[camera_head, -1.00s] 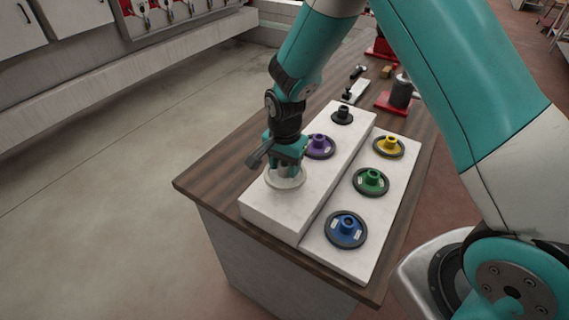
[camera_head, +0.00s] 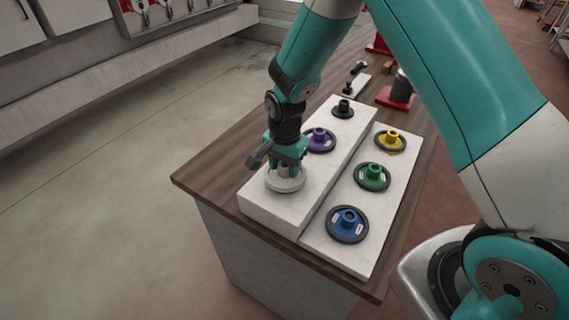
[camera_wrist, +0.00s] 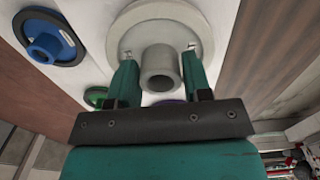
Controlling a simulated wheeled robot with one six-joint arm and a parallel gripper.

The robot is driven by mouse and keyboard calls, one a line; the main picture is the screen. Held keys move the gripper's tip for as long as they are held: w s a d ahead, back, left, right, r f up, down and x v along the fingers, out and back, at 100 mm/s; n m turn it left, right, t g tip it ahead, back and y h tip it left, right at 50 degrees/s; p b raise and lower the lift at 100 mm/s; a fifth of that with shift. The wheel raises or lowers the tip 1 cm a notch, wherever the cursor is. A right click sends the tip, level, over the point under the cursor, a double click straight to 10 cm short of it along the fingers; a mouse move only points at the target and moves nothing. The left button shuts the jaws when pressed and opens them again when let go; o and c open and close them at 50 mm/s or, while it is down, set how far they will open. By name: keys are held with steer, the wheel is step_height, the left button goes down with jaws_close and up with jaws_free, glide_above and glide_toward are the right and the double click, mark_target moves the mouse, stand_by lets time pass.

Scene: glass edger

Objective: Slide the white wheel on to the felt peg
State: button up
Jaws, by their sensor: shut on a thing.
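The white wheel (camera_head: 284,185) is a pale disc with a raised tubular hub, at the near end of the raised white step. My gripper (camera_head: 286,171) points down over it. In the wrist view, my gripper's fingers (camera_wrist: 160,68) are shut on the hub of the white wheel (camera_wrist: 192,22), one finger on each side. The disc looks about level and close to the step; I cannot tell whether it touches. I cannot make out a bare felt peg in either view.
On the raised step (camera_head: 312,190) stand a purple wheel (camera_head: 320,139) and a small black piece (camera_head: 343,107). The lower step (camera_head: 316,243) holds blue (camera_head: 347,222), green (camera_head: 373,175) and yellow (camera_head: 391,139) wheels. A dark cylinder on a red base (camera_head: 396,97) stands behind.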

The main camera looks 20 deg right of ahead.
steer(key=shift+f+b, duration=0.75)
steer(key=shift+f, duration=0.35)
steer(key=o, duration=1.3)
steer(key=shift+c, duration=0.2)
steer(key=shift+r, duration=0.1)
step_height(320, 180, up, 17)
steer(key=b, duration=0.4)
steer(key=shift+r, duration=0.15)
